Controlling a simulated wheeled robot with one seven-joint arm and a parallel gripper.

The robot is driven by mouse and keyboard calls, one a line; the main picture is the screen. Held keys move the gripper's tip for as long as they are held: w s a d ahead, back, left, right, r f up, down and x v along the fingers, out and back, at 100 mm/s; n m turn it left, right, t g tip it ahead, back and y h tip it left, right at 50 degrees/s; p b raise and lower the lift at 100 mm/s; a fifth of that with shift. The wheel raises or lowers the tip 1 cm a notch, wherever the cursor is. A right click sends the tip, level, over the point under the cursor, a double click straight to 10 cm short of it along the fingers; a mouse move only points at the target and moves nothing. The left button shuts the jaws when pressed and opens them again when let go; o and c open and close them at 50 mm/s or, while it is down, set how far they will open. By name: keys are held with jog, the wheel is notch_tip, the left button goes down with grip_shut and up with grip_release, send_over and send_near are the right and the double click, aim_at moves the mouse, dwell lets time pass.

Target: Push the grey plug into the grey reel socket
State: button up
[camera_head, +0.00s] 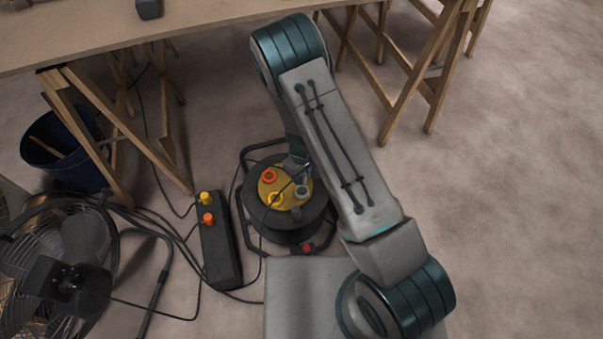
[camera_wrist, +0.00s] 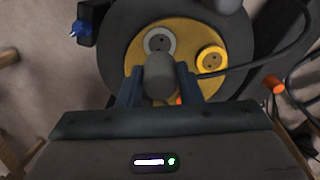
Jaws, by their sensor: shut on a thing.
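The grey plug (camera_wrist: 160,78) is between the two fingers of my gripper (camera_wrist: 160,88) in the wrist view, and my gripper is shut on it. The grey reel socket (camera_wrist: 160,42) is a round grey ring on the yellow reel face, just above the plug in that view; the plug's tip overlaps its lower edge. I cannot tell whether they touch. The socket also shows in the head view (camera_head: 303,191), at the right of the face. There my gripper (camera_head: 297,165) is small and partly hidden by my arm, over the reel; the plug is unclear.
The black cable reel (camera_head: 287,222) also has a yellow socket (camera_wrist: 211,60) and an orange socket (camera_head: 268,175). A power strip (camera_head: 220,245) with yellow and orange plugs lies left of it. A fan (camera_head: 75,275), a blue bucket (camera_head: 65,150) and trestle legs stand around. Floor is clear at right.

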jog(key=shift+f, duration=0.1)
jog(key=shift+f+b, duration=2.1)
jog(key=shift+f, duration=0.7)
jog(key=shift+d, duration=0.1)
jog(key=shift+s+f+b, duration=0.1)
jog(key=shift+f+b, duration=0.5)
jog(key=shift+b, duration=0.2)
jog(key=o, duration=1)
jog(key=shift+r, duration=0.1)
notch_tip(320, 180, up, 14)
jog(key=p, duration=0.5)
